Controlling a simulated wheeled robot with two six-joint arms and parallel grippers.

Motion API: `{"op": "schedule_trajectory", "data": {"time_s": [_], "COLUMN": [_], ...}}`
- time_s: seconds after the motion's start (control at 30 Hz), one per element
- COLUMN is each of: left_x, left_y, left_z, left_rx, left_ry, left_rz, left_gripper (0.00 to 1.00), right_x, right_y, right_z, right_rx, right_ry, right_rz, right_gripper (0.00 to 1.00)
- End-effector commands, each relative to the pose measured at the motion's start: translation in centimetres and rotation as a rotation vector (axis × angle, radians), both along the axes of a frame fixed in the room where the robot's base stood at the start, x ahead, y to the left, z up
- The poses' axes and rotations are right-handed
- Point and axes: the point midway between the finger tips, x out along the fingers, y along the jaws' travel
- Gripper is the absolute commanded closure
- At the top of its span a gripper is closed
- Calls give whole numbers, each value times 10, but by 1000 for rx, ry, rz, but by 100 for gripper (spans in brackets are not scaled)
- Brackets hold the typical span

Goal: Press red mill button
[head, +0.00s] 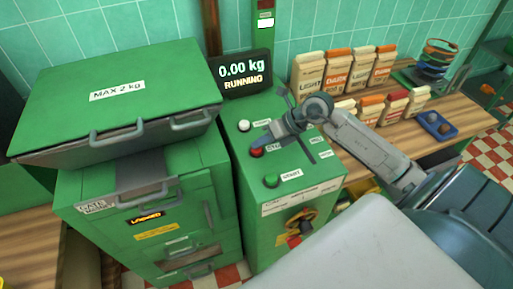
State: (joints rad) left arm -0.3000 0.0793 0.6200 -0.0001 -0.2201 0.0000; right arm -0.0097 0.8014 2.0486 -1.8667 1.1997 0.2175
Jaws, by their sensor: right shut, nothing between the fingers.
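The red button (256,151) is on top of the green mill control cabinet (256,200), between a white button (244,125) behind it and a green button (272,181) in front, labelled START. My right gripper (268,130) comes in from the right and is shut and empty. Its tip is over the cabinet top, just behind and right of the red button; I cannot tell its height, and no contact shows. It partly hides the labels there. The display (244,73) behind reads 0.00 kg and RUNNING. My left gripper is not in view.
A green lidded hopper (118,95) marked MAX 2 kg stands on a drawer cabinet at left. Several paper bags (345,68), a blue tray (436,125) and a wire stand (436,58) are on the wooden counter at right. A yellow-red rotary switch (297,222) is on the cabinet front.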

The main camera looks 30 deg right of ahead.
Motion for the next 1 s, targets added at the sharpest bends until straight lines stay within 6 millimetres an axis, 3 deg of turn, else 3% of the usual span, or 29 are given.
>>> {"op": "schedule_trajectory", "data": {"time_s": [0.57,1.0], "left_x": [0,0], "left_y": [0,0], "left_z": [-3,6], "left_rx": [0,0], "left_ry": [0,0], "left_rz": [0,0], "left_gripper": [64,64], "right_x": [0,0], "right_y": [0,0], "right_z": [-4,15], "right_rx": [0,-1], "right_ry": [1,-1], "right_rz": [0,0], "right_gripper": [100,100]}}
